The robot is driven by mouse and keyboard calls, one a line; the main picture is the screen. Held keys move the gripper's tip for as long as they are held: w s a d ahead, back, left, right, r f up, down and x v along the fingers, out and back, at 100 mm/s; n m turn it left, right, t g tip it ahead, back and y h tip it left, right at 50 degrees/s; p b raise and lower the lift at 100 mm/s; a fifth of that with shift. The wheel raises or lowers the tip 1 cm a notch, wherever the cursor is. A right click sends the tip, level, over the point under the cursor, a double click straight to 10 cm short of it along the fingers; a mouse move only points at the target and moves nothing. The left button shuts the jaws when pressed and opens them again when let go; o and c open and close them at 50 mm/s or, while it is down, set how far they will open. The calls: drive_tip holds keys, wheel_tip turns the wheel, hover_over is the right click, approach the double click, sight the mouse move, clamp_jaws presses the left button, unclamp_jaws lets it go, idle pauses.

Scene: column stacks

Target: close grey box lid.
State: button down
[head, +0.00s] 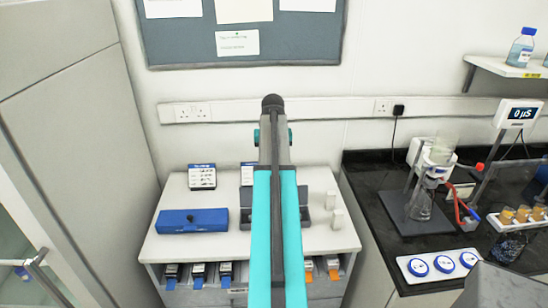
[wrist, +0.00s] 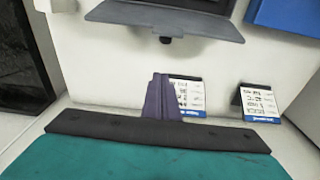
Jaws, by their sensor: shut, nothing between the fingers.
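The grey box (head: 246,198) stands on the white bench, mostly hidden behind my arm in the head view. In the wrist view, its grey lid (wrist: 165,18) shows at the top as a flat panel with a dark knob on its near edge. The lid looks swung open toward the wall side, with the darker box beyond it; its exact angle is hard to tell. My gripper (wrist: 160,78) is shut and empty, its fingers pointing at the bench on the lid's wall side, apart from the lid. The head view hides the fingers behind the arm.
A blue box (head: 192,221) with its lid down sits left of the grey box. Two card stands (wrist: 188,94) (wrist: 257,101) are near the wall, one close beside my fingers. Small white blocks (head: 336,218) stand at right. Bare bench lies between fingers and lid.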

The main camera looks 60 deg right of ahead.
drive_tip(key=shift+s+a+f+p, duration=0.3)
drive_tip(key=shift+a+f+p, duration=0.15)
drive_tip(key=shift+f+p, duration=0.2)
drive_tip(key=shift+s+a+f+p, duration=0.3)
drive_tip(key=shift+a+f+p, duration=0.25)
drive_tip(key=shift+f, duration=0.25)
drive_tip(key=shift+s+a+f+p, duration=0.3)
drive_tip(key=shift+a+f+p, duration=0.1)
drive_tip(key=shift+f+p, duration=0.25)
